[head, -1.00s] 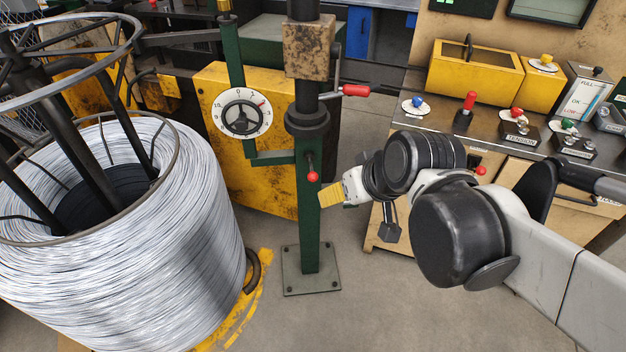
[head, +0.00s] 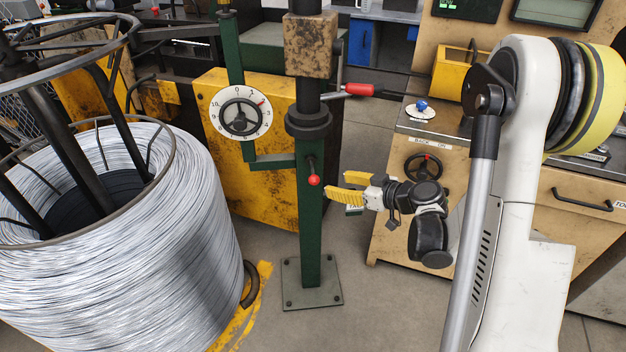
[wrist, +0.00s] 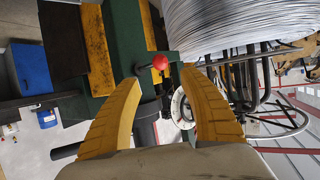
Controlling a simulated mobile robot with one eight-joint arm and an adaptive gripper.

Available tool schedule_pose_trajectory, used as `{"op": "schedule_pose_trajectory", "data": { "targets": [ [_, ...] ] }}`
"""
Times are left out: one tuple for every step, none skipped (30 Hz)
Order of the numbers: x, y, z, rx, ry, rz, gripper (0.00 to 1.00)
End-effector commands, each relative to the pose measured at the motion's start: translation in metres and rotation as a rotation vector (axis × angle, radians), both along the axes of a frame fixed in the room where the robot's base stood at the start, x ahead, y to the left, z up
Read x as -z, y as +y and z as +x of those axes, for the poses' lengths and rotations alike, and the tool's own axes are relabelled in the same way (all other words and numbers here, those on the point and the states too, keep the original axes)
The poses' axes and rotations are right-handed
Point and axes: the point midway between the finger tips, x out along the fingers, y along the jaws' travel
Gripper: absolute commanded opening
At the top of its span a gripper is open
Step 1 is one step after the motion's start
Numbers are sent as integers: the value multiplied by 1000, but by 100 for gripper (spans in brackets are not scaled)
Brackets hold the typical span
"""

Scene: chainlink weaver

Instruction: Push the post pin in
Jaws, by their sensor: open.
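The post pin is a short dark pin with a red ball knob (head: 313,180), sticking out of the front of the green post (head: 310,240). My gripper (head: 341,184) is just right of the knob in the head view, its two yellow fingers spread and empty. In the wrist view the red knob (wrist: 160,62) lies between and just beyond the fingertips (wrist: 160,78), apart from both fingers. The green post (wrist: 122,40) runs behind it. How deep the pin sits in the post cannot be told.
A large wire coil (head: 120,250) stands left of the post. A red-handled lever (head: 358,90) juts right above the knob. A dial with a handwheel (head: 240,115) is behind left. A wooden control bench (head: 400,225) is at the right. Open floor lies between post and bench.

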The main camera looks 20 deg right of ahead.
Motion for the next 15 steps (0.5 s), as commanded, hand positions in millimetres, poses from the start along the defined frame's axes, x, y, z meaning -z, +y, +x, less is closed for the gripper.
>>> {"op": "schedule_pose_trajectory", "data": {
  "targets": [
    [3, 4, 4, -4, 0, -1, 51],
    [5, 6, 7, -4, 0, -1, 51],
    [8, 9, 12, -3, 1, 0, 51],
    [10, 12, 17, -4, 1, 0, 51],
    [13, 15, 21, -4, 1, -1, 51],
    [17, 19, 28, -4, 1, -2, 51],
    [19, 23, 33, -5, 2, -1, 51],
    [22, 26, 38, -4, 1, 0, 51],
    [25, 30, 44, -4, 1, 0, 51],
    [27, 33, 49, -4, 2, -1, 51],
    [29, 35, 53, -4, 2, -1, 51],
    [31, 38, 59, -3, 2, -1, 51],
    [33, 41, 62, -3, 2, -1, 51],
    [35, 43, 66, -3, 2, 0, 51],
    [36, 45, 70, -2, 3, -1, 51]
  ]
}}
